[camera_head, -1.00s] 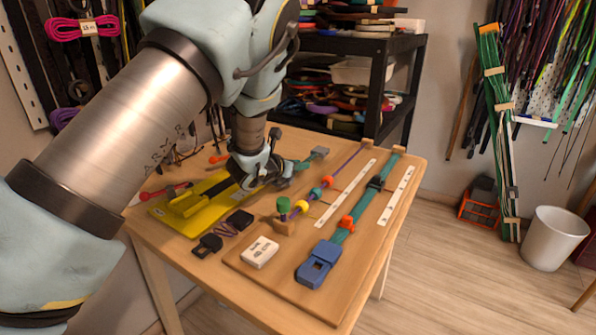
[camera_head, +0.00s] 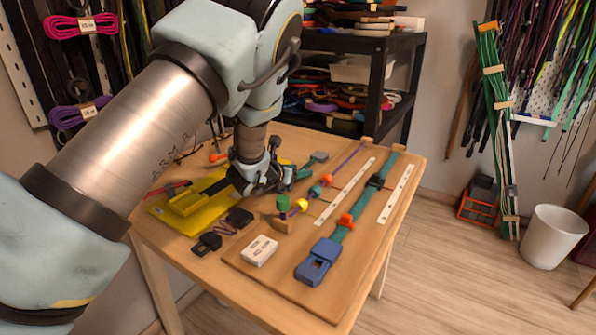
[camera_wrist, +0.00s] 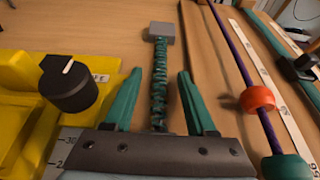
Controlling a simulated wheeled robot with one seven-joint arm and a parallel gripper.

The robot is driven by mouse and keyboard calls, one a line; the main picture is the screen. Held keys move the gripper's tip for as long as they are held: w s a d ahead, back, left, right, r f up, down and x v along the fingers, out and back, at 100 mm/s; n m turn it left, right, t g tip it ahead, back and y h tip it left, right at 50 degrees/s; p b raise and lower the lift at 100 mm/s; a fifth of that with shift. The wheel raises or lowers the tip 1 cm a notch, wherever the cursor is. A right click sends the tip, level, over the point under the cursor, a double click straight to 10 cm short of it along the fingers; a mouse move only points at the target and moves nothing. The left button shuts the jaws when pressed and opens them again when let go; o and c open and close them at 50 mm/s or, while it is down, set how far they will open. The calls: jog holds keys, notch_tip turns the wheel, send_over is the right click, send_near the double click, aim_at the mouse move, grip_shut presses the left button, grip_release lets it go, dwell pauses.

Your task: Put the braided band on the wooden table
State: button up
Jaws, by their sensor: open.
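The braided band (camera_wrist: 159,75) is a green braided cord with a grey end block (camera_wrist: 161,30). In the head view its grey end (camera_head: 318,157) shows beyond my gripper, over the wooden table (camera_head: 205,267). The band appears to lie on the bare tabletop, between the yellow fixture and the wooden board. My gripper (camera_wrist: 159,74) is open, with one green finger on each side of the band and a visible gap to each. In the head view my gripper (camera_head: 262,184) is low over the table. The band's near end is hidden by the gripper.
A yellow fixture (camera_head: 163,214) with a black knob (camera_wrist: 68,84) is close on the left. On the right, the wooden board (camera_head: 284,292) carries a purple cord with beads, a green strap with a blue buckle (camera_head: 318,262), and white rulers. Black buckles (camera_head: 207,244) lie in front.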

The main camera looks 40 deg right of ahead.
jog(key=shift+r, duration=0.1)
jog(key=shift+r+p, duration=0.2)
jog(key=shift+p, duration=0.1)
jog(key=b+v, duration=0.1)
jog(key=v, duration=1.1)
jog(key=shift+f+b, duration=0.2)
jog(key=shift+b, duration=0.15)
jog(key=shift+a, duration=0.1)
